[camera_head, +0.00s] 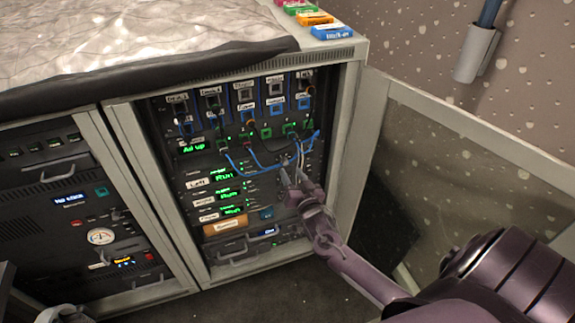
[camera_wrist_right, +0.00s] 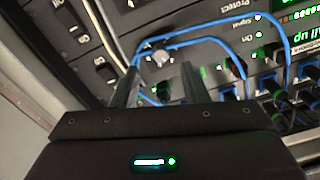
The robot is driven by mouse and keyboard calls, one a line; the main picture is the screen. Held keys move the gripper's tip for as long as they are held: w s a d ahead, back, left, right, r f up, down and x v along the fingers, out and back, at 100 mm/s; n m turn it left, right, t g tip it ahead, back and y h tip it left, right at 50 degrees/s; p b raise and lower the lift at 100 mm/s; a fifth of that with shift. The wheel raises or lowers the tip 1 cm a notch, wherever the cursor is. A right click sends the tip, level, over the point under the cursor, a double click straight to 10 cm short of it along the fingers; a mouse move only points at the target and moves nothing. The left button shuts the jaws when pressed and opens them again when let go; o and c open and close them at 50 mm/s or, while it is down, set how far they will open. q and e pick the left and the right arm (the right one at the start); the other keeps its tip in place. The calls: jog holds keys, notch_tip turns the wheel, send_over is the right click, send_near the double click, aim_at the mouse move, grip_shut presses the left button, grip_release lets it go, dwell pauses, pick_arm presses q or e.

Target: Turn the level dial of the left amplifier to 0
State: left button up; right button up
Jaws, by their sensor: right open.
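The amplifier unit labelled Left (camera_head: 198,183) sits in the middle rack, with a green display reading Run (camera_head: 226,176). My right gripper (camera_head: 292,180) is at the right side of that rack's front, open. In the right wrist view, a round pale dial (camera_wrist_right: 160,57) shows just beyond and between the two open fingers (camera_wrist_right: 160,82); I cannot tell whether they touch it. The dial's setting is too blurred to read. In the head view my gripper hides the dial area. What looks like my left gripper (camera_head: 72,314) is barely in view at the bottom left edge.
Blue cables (camera_head: 255,168) loop close to my right gripper; they also cross near the dial in the wrist view (camera_wrist_right: 210,42). More labelled units stack below. An open rack door (camera_head: 460,125) stands to the right. A second rack (camera_head: 75,215) is at left.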

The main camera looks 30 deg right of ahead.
aim_at(286, 163)
pick_arm(q)
jog(key=shift+w+d+r+b, duration=0.15)
jog(key=shift+r, duration=0.45)
jog(key=shift+w+d+r+b, duration=0.1)
jog(key=shift+d+r+b, duration=0.05)
jog(key=shift+r, duration=0.4)
pick_arm(e)
jog(key=shift+x, duration=2.2)
jog(key=shift+c, duration=0.4)
grip_shut()
